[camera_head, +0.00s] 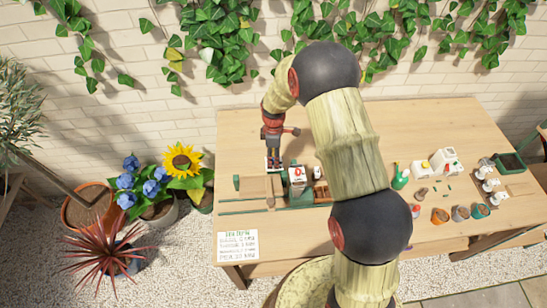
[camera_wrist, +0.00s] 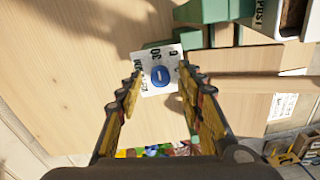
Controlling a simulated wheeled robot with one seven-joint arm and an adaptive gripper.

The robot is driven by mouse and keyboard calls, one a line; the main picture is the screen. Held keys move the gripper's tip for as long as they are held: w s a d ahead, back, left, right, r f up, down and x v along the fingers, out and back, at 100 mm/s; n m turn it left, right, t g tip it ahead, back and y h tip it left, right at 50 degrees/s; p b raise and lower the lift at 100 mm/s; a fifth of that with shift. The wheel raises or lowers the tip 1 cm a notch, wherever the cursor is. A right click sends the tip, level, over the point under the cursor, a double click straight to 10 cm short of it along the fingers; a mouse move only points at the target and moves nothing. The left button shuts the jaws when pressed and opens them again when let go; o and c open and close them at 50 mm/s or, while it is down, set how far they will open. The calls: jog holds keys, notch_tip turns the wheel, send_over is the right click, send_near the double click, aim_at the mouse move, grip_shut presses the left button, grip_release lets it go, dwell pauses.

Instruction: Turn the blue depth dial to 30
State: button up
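The blue depth dial (camera_wrist: 160,77) is a small round knob with a pale mark across it. It sits on a white plate (camera_wrist: 172,55) with dark printed figures, one of which reads 30 and stands rotated. Which figure the mark points to is too small to tell. My gripper (camera_wrist: 160,82) is open, with one finger on each side of the dial in the wrist view and gaps between fingers and knob. In the head view my gripper (camera_head: 273,158) points down over the left part of the table, and the dial cannot be made out.
Green blocks (camera_wrist: 212,12) stand beside the plate in the wrist view. In the head view a green fixture (camera_head: 298,200) is right of my gripper. A printed sign (camera_head: 238,246) lies at the table's front left. A green bottle (camera_head: 400,180) and several pots are farther right.

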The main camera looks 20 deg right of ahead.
notch_tip(320, 180, up, 12)
jog(key=shift+w, duration=0.2)
dwell(0.7)
